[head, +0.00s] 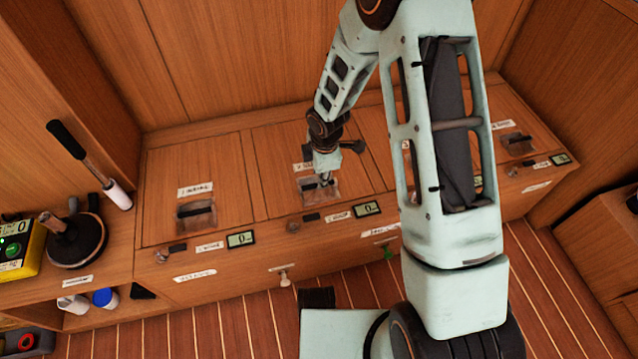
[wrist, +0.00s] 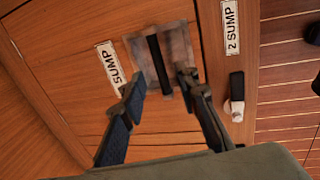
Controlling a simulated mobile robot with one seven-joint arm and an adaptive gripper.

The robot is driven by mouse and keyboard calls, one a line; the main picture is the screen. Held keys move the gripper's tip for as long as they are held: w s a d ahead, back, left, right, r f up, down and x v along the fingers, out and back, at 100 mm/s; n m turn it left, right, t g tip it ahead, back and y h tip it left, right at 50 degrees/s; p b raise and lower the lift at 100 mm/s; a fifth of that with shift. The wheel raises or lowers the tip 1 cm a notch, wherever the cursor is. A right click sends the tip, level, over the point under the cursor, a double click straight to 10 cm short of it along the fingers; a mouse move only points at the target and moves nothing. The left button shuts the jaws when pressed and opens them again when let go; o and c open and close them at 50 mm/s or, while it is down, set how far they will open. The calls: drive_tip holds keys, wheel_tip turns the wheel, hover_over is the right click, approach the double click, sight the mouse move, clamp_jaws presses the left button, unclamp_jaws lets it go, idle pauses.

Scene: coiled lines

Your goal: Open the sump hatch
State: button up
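The sump hatch (head: 272,189) is a wooden lid in the bench top and lies flat, flush with the lids beside it. Its SUMP label (wrist: 111,64) shows in the wrist view beside a recess with a dark bar handle (wrist: 157,62). My gripper (head: 322,178) is over this recess, pointing down. In the wrist view my gripper's fingers (wrist: 162,80) are apart, one on each side of the bar, with gaps visible. I cannot tell how deep the fingertips are. In the head view my gripper hides most of the handle.
The bench front carries a "2 SUMP" label (wrist: 230,27), a latch knob (head: 293,227) and a small display (head: 367,209). Another lid with a recessed handle (head: 196,216) lies to the left.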

drive_tip(key=f, duration=0.2)
drive_tip(key=w+f+b, duration=0.1)
drive_tip(key=f, duration=0.1)
drive_tip(key=shift+a+f, duration=0.15)
drive_tip(key=shift+f, duration=0.2)
clamp_jaws()
